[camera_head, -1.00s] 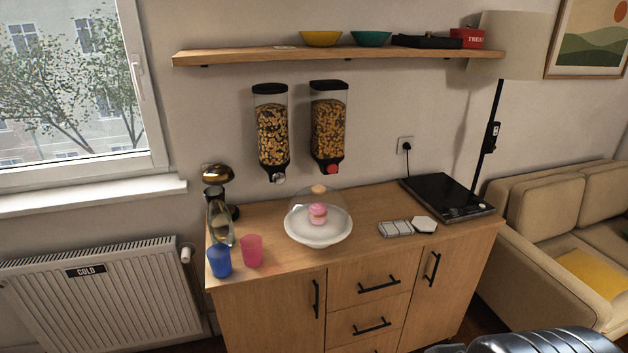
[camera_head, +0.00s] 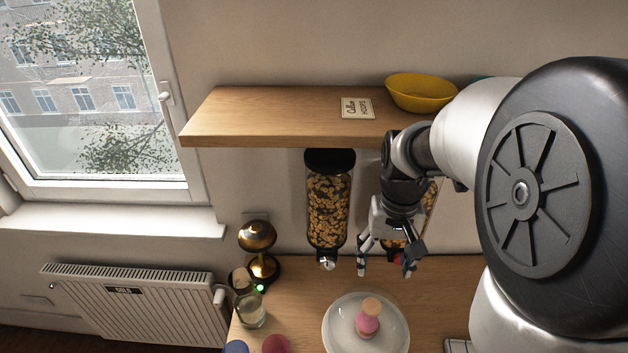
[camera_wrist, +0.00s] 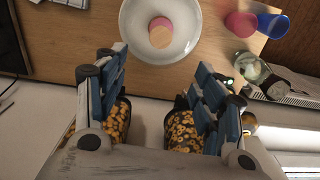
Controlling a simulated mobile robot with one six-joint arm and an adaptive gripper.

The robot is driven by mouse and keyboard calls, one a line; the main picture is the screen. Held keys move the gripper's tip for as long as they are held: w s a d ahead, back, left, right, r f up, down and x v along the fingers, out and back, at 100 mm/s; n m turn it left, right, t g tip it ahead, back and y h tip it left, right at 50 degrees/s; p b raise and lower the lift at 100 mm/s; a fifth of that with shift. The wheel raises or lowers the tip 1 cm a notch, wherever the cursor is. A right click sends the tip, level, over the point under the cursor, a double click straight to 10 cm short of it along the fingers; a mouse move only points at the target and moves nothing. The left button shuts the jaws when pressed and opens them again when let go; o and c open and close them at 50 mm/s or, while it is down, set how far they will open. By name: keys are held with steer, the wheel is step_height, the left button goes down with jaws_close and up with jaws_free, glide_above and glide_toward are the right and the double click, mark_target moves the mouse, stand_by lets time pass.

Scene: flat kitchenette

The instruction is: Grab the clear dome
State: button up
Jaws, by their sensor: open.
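The clear dome (camera_head: 371,305) sits on a white plate (camera_head: 331,338) on the wooden counter, with a small wooden knob on top. A pink cupcake (camera_head: 367,325) shows through it. The dome's clear wall is hard to make out. In the wrist view the dome's knob (camera_wrist: 159,43) is seen from above, at the top middle. My gripper (camera_head: 385,270) is open and empty, fingers pointing down, above and behind the dome towards the wall. In the wrist view the fingers of my gripper (camera_wrist: 160,70) are apart, with the dome beyond their tips.
Two cereal dispensers (camera_head: 330,205) hang on the wall; my gripper is in front of the right one. A wooden shelf (camera_head: 270,115) with a yellow bowl (camera_head: 420,92) is above. A glass bottle (camera_head: 250,308), a gold lamp (camera_head: 258,238) and two cups (camera_wrist: 240,24) stand to the left.

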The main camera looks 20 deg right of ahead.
mark_target(372, 306)
step_height(372, 306, down, 17)
steer(key=b, duration=0.4)
steer(key=shift+w+f, duration=0.1)
steer(key=shift+f, duration=0.05)
steer(key=shift+c, duration=0.5)
jaws_close()
stand_by(0.3)
